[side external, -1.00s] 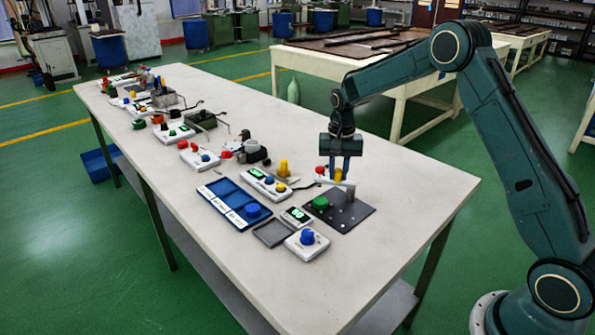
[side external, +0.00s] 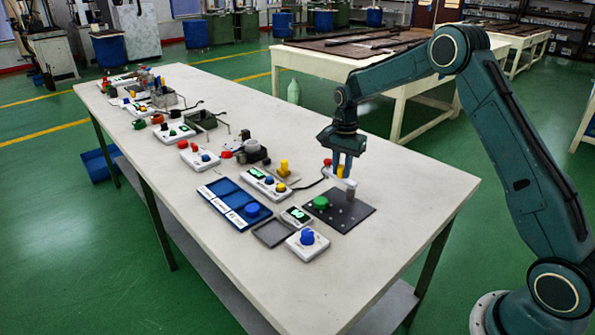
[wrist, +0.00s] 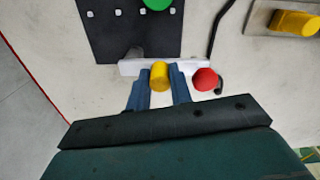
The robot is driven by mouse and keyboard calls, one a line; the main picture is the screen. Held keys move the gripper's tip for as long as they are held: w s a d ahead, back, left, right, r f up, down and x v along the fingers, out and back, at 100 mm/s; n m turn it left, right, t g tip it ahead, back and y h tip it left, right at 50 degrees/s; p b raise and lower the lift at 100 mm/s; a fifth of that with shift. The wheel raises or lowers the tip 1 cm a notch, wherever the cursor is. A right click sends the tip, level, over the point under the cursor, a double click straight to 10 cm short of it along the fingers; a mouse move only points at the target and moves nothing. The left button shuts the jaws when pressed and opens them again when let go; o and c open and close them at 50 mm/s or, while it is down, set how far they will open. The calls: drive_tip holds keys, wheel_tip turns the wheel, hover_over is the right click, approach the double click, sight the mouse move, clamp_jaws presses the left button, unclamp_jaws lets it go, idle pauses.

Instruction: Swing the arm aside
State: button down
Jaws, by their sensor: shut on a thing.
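A white swing arm (side external: 345,182) sits above a dark plate (side external: 362,211), with one end at a grey post (side external: 349,195) on the plate. The arm carries a yellow knob (side external: 341,171), and a red ball-like tip (side external: 327,162) shows near its outer end. In the wrist view my gripper (wrist: 160,86) has its blue fingers on both sides of the yellow knob (wrist: 159,74), shut on it. The white arm (wrist: 130,67) lies across in front of the fingers, and the red tip (wrist: 205,79) is just right of them.
A green button (side external: 320,202) is on the plate. A white box with a blue knob (side external: 307,238), a small grey tray (side external: 273,233) and a blue tray (side external: 226,203) stand to the left. Bare tabletop (side external: 420,190) lies right of the plate.

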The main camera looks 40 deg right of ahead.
sight(342, 166)
drive_tip(key=shift+d+r, duration=0.1)
drive_tip(key=c, duration=1.5)
unclamp_jaws()
drive_tip(key=shift+c, duration=0.2)
drive_tip(key=shift+r, duration=0.1)
wheel_tip(342, 166, up, 14)
drive_tip(key=shift+f, duration=0.2)
